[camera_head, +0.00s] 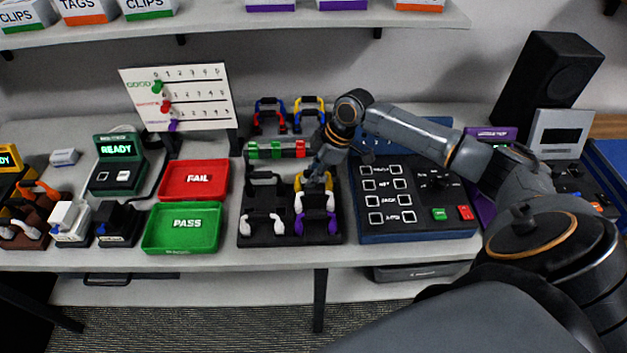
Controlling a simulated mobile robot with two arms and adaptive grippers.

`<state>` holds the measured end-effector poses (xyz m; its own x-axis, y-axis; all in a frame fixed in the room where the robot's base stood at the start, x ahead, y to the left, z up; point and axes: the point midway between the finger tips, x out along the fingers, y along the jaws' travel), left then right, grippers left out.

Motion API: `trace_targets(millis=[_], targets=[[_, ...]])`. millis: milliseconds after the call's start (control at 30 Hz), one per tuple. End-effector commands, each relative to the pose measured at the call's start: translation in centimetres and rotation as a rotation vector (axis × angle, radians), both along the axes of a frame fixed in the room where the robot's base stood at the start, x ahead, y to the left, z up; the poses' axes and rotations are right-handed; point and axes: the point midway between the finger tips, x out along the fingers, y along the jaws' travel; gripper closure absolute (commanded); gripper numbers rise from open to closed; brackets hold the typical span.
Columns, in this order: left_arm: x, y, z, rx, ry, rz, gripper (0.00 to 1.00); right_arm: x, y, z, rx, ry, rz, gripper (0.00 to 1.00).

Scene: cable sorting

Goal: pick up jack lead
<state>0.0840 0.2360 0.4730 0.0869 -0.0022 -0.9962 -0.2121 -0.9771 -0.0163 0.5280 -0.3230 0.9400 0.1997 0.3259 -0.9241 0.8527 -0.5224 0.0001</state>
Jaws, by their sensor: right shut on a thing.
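My right gripper (317,178) reaches down over the back right of a black cable tray (270,227). It is shut on a yellow lead (299,183) there, and its fingers partly hide that lead. I cannot tell whether the lead is clear of the tray. In the same tray lie a black lead (263,179), a white lead (262,219) and a purple lead (317,215). No label shows which lead is the jack lead. My left gripper is not in view.
A blue tester panel (370,213) stands right of the tray. A green PASS bin (183,245) and a red FAIL bin (194,164) are at its left. Behind are a green and red bar (276,150) and coloured leads (270,108). A shelf (215,20) hangs above.

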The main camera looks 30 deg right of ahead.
Motion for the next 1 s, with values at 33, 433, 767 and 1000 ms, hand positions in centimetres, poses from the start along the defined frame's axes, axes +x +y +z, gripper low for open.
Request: trace_targets(millis=[33,433,767,1000], targets=[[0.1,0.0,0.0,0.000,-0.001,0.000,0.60,0.0,0.0,0.1,0.000,-0.001,0.000,1.00],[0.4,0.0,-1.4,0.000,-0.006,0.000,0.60,0.2,0.0,6.2,0.000,-0.007,0.000,1.00],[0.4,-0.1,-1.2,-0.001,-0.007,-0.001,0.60,0.0,0.0,10.5,0.001,-0.001,0.000,1.00],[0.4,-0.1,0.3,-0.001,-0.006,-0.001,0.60,0.0,0.0,11.7,0.001,0.000,-0.001,1.00]])
